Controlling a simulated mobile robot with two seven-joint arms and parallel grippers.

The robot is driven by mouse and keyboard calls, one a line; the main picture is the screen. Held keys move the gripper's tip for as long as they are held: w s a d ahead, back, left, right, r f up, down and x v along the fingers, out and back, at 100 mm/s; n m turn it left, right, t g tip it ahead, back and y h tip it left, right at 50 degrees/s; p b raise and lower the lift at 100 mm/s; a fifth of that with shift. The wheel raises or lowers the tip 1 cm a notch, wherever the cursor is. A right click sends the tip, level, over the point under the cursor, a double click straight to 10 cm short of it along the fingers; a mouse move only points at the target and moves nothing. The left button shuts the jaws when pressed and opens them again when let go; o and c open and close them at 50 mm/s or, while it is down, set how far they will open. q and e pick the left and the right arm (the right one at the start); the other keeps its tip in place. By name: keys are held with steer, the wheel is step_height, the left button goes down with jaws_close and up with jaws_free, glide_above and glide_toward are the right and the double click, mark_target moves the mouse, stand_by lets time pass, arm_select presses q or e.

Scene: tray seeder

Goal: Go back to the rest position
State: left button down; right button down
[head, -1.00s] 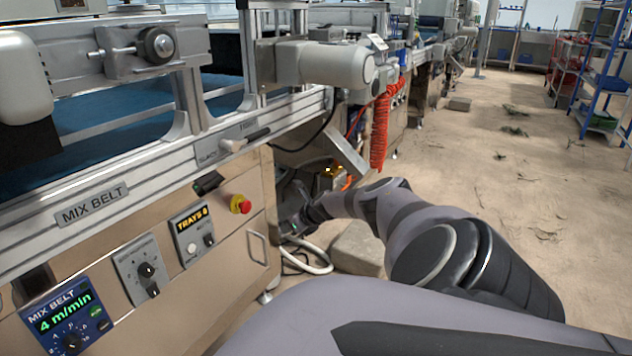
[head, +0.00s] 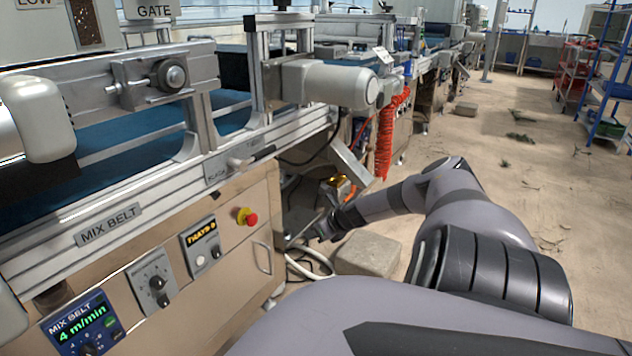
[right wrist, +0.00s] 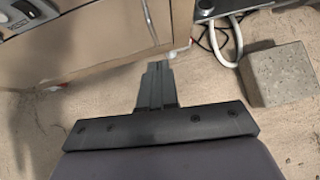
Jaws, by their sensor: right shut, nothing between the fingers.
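My right arm reaches forward from the lower right in the head view, past the end of the mix belt machine. Its gripper (head: 328,229) is small and dark there, near the machine's lower corner. In the right wrist view the right gripper (right wrist: 157,68) is shut and empty, its two dark fingers together above the bare floor. It touches nothing that I can see. My left gripper is in neither view.
The mix belt machine (head: 150,262) stands along the left, with a red stop button (head: 250,219) and a speed display (head: 82,322). A concrete block (head: 368,254) lies on the floor beside my right arm, also in the wrist view (right wrist: 279,74). A red coiled hose (head: 385,140) hangs behind. Floor at right is open.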

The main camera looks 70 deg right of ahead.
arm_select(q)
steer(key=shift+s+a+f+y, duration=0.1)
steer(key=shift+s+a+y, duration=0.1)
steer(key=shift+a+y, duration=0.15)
arm_select(e)
steer(key=shift+s+a+r, duration=0.1)
steer(key=shift+s+r, duration=0.35)
steer(key=shift+r, duration=0.05)
